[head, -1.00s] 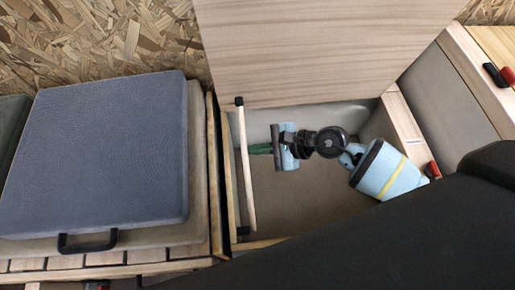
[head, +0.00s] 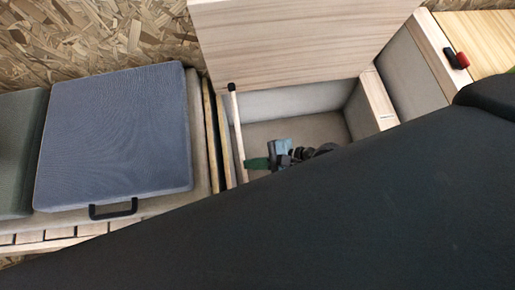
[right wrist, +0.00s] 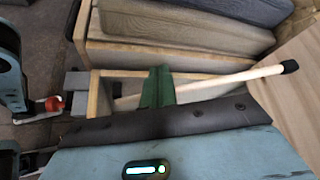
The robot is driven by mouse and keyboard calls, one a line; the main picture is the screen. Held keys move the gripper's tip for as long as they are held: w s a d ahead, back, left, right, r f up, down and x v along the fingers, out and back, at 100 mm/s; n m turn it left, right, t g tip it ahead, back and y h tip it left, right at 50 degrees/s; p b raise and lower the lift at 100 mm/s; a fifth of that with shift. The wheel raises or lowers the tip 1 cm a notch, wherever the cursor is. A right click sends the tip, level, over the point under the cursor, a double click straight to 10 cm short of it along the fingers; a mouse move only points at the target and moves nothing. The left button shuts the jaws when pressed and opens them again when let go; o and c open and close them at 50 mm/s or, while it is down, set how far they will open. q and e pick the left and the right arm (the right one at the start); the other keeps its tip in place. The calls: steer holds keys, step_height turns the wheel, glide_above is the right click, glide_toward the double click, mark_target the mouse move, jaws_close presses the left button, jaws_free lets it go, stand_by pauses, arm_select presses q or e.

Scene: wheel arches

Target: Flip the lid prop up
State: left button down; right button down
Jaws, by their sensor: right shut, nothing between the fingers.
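The lid prop (head: 237,130) is a pale wooden rod with a black tip along the left side of the open bench box. Its lower end is hidden behind my black arm. In the right wrist view the prop (right wrist: 225,85) slants up to the right. My right gripper (head: 257,163) is shut and empty, its green fingers close beside the rod inside the box. In the right wrist view the shut fingers (right wrist: 158,88) overlap the rod; contact is unclear. The wooden lid (head: 300,40) stands raised behind the box. My left gripper is not in view.
The box wall (head: 375,98) bounds the opening at the right. A blue-grey cushion (head: 115,135) with a black handle lies on the left bench. A red and black latch (head: 456,59) sits at the far right. My arm covers the lower right of the head view.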

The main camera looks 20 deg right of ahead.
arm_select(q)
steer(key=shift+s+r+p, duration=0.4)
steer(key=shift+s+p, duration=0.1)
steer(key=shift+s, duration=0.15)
arm_select(e)
steer(key=s, duration=0.3)
steer(key=shift+a+r, duration=0.1)
steer(key=shift+a, duration=0.2)
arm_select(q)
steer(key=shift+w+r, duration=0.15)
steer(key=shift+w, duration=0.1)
